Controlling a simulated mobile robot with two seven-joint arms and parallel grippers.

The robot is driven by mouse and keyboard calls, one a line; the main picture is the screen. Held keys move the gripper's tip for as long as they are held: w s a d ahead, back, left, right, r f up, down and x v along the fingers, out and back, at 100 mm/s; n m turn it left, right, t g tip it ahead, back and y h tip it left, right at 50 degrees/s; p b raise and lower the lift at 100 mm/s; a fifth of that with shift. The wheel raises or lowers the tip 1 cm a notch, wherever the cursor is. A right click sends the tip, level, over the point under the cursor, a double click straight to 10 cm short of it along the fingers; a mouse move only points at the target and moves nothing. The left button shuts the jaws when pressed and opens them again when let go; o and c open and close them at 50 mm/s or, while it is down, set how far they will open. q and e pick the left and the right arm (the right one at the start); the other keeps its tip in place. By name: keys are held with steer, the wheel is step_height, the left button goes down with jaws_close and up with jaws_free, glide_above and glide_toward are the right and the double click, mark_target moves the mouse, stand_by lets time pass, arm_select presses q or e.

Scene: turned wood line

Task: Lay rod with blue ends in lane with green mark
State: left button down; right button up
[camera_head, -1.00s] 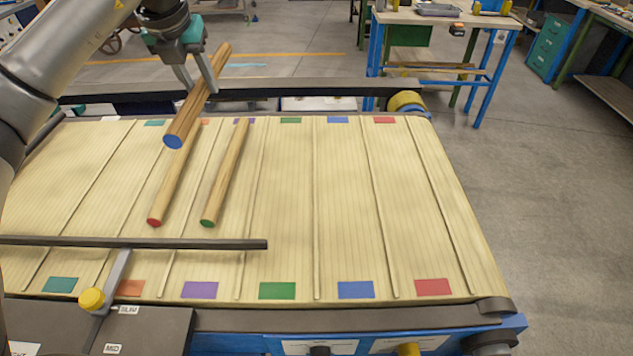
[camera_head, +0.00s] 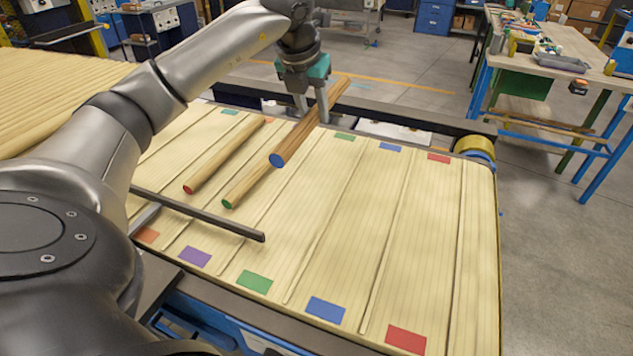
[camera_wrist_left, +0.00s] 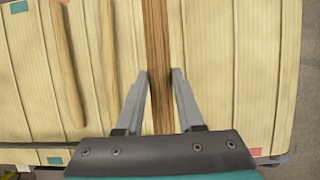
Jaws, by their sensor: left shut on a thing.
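The wooden rod with blue ends (camera_head: 297,141) is held above the slatted bed by my left gripper (camera_head: 312,112). Its near blue end points toward the front of the bed. In the left wrist view the rod (camera_wrist_left: 157,45) runs between the two fingers (camera_wrist_left: 159,85), which are shut on it. The lane with green mark has a green patch (camera_head: 254,281) at its front and another (camera_head: 345,137) at its far end. The rod hangs over the area of the purple and green lanes; its exact height is unclear. My right gripper is not in view.
A rod with a green end (camera_head: 243,182) and a rod with a red end (camera_head: 222,157) lie in lanes to the left. A dark bar (camera_head: 200,215) crosses the left lanes, its tip near the green lane. The blue-marked (camera_head: 326,309) and red-marked (camera_head: 406,339) lanes are empty.

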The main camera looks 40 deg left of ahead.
arm_select(q)
glide_above(316, 183)
steer(key=s, duration=0.2)
steer(key=f, duration=1.1)
steer(key=shift+w+d+f, duration=0.2)
steer(key=shift+w+d, duration=0.05)
steer(key=shift+f, duration=2.4)
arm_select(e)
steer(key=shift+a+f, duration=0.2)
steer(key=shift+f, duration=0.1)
arm_select(q)
steer(key=shift+b, duration=0.35)
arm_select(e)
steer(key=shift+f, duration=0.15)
arm_select(q)
steer(key=c, duration=0.5)
jaws_free()
steer(key=shift+f, duration=0.1)
steer(key=shift+r, duration=0.2)
steer(key=v, duration=1.2)
